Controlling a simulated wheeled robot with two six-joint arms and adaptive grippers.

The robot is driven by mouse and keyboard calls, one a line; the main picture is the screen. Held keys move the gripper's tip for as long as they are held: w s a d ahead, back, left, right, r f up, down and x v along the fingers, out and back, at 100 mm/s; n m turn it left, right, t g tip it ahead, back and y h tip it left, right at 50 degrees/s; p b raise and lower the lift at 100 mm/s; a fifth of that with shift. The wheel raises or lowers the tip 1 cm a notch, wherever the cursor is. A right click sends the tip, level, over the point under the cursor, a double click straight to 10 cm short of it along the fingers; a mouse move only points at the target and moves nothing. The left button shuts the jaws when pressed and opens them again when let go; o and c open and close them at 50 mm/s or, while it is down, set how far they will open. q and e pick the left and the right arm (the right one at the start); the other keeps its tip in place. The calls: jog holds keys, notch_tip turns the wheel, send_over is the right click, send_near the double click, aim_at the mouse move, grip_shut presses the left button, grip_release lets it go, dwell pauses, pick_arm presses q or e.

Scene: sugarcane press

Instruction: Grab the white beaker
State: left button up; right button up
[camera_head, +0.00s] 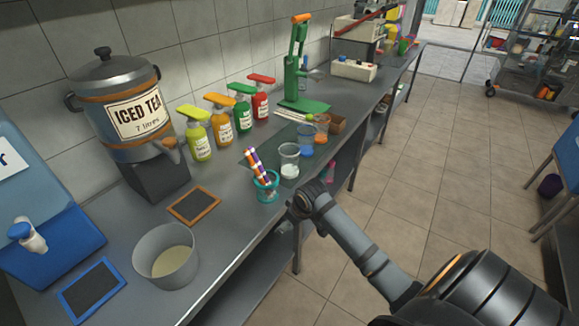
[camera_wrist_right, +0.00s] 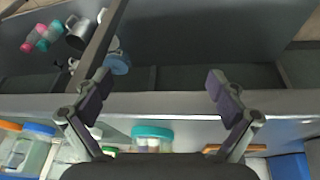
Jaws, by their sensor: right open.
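A clear beaker with white contents (camera_head: 289,162) stands upright on the counter, right of a teal cup (camera_head: 267,186) of striped straws. My right gripper (camera_head: 284,212) is at the counter's front edge, in front of the teal cup and apart from the beaker. In the right wrist view my right gripper (camera_wrist_right: 158,88) is open with nothing between its fingers. I cannot make out the white beaker in that view. My left gripper is not in view.
Cups with blue (camera_head: 306,142) and orange (camera_head: 322,127) contents stand behind the beaker. A grey pot (camera_head: 166,256), framed slates, several sauce bottles and a green press (camera_head: 302,103) are on the counter. A lower shelf (camera_wrist_right: 230,30) holds cups.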

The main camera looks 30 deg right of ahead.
jog(key=w+d+r+t, duration=0.1)
jog(key=w+d+r, duration=0.25)
jog(key=r, duration=0.25)
jog(key=w+d+r, duration=0.3)
jog(key=w+r, duration=0.2)
jog(key=r, duration=0.1)
jog(key=t+y, duration=0.1)
send_near(292, 150)
jog(key=a+f, duration=0.1)
jog(key=f, duration=0.1)
jog(key=w+a+f, duration=0.1)
jog(key=w+a+f+p, duration=0.1)
jog(key=f, duration=0.1)
jog(key=shift+w+a+f, duration=0.15)
jog(key=shift+w+f, duration=0.05)
jog(key=shift+f, duration=0.1)
jog(key=shift+s+r, duration=0.1)
jog(key=shift+c, duration=0.8)
jog(key=c, duration=1.2)
